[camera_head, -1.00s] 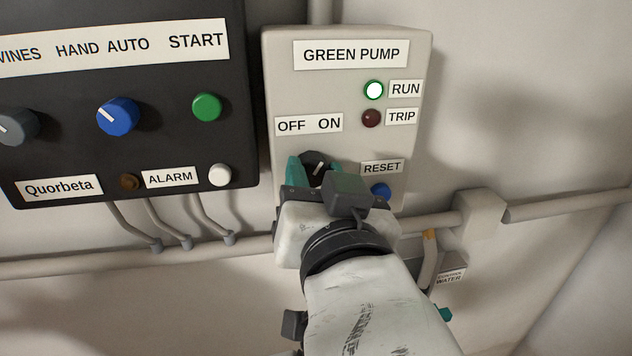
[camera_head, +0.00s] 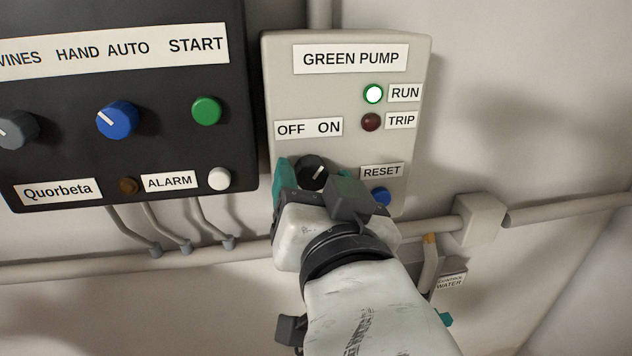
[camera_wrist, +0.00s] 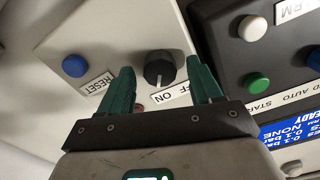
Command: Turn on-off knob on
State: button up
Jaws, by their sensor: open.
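The on-off knob (camera_head: 310,169) is a black round knob with a white pointer line, on the beige GREEN PUMP box (camera_head: 281,75). In the head view its pointer tilts up and right, toward the ON label (camera_head: 329,128). The knob shows whole in the wrist view (camera_wrist: 158,68), its pointer toward the ON label there. My gripper (camera_head: 313,175) is open, with one teal finger on each side of the knob. In the wrist view gaps show between the fingers and the knob. The RUN lamp (camera_head: 373,94) is lit, white with a green rim.
The TRIP lamp (camera_head: 371,122) is dark red. A blue RESET button (camera_head: 381,196) sits just right of my gripper. A black panel (camera_head: 75,84) with knobs and buttons stands close on the left. A pipe (camera_head: 431,227) runs below the box.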

jog(key=p+v, duration=0.9)
jog(key=v, duration=0.1)
jog(key=shift+s+p, duration=0.35)
jog(key=shift+d, duration=0.1)
dwell(0.7)
